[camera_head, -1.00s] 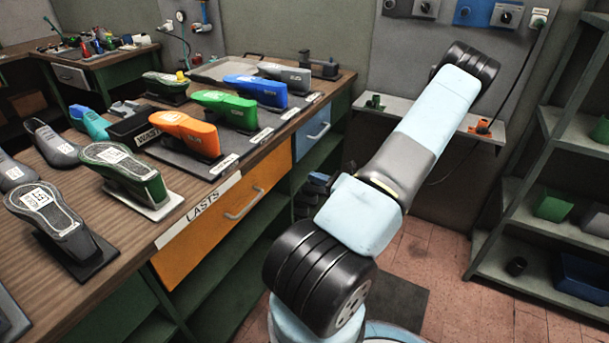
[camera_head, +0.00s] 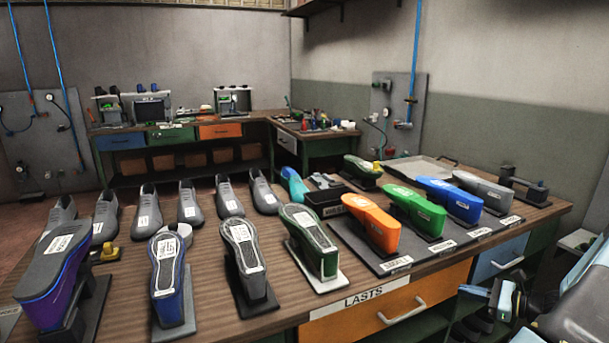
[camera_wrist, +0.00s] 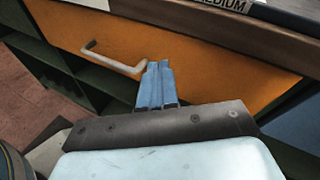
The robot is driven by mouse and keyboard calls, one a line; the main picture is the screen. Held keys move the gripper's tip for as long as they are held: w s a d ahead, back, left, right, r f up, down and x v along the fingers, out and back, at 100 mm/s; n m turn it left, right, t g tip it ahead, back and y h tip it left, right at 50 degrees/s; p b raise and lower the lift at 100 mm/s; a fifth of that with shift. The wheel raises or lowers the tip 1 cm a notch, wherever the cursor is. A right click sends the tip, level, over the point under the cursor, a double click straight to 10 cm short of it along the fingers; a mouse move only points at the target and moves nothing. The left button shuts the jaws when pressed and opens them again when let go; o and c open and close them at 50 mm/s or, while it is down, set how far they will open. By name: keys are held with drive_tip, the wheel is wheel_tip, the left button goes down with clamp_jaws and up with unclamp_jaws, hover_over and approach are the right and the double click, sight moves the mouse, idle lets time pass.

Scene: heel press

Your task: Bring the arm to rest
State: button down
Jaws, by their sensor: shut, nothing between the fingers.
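My gripper (camera_wrist: 155,84) shows in the wrist view with its blue fingers together and nothing between them. It is in front of the orange drawer (camera_wrist: 215,62), with the fingertips near the drawer's handle (camera_wrist: 112,58) in the picture. I cannot tell whether they touch it. In the head view, part of my arm (camera_head: 585,312) shows at the lower right edge, beside the bench front. Most of the arm is out of that view.
The wooden bench (camera_head: 205,328) carries several grey shoes, upturned shoes on stands, and coloured lasts on a dark mat (camera_head: 430,257). The orange drawer (camera_head: 360,318) and the blue drawer (camera_head: 500,258) look shut. Open shelves lie below. Another bench stands at the back.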

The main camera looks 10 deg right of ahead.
drive_tip(key=s+a+r+n+g+h, duration=0.3)
drive_tip(key=a+r+n+g, duration=0.7)
drive_tip(key=a+r+n, duration=0.6)
drive_tip(key=s+a+r+n+t+h, duration=0.2)
drive_tip(key=s+a+r+n+h, duration=0.1)
drive_tip(key=s+a+r, duration=0.3)
drive_tip(key=s+a+r+n+t+h, duration=0.2)
drive_tip(key=s+a+r+n+h, duration=0.2)
drive_tip(key=r, duration=0.6)
drive_tip(key=s+a+n, duration=0.1)
drive_tip(key=s, duration=0.1)
drive_tip(key=shift+s+a+n, duration=0.3)
drive_tip(key=shift+s+a, duration=0.05)
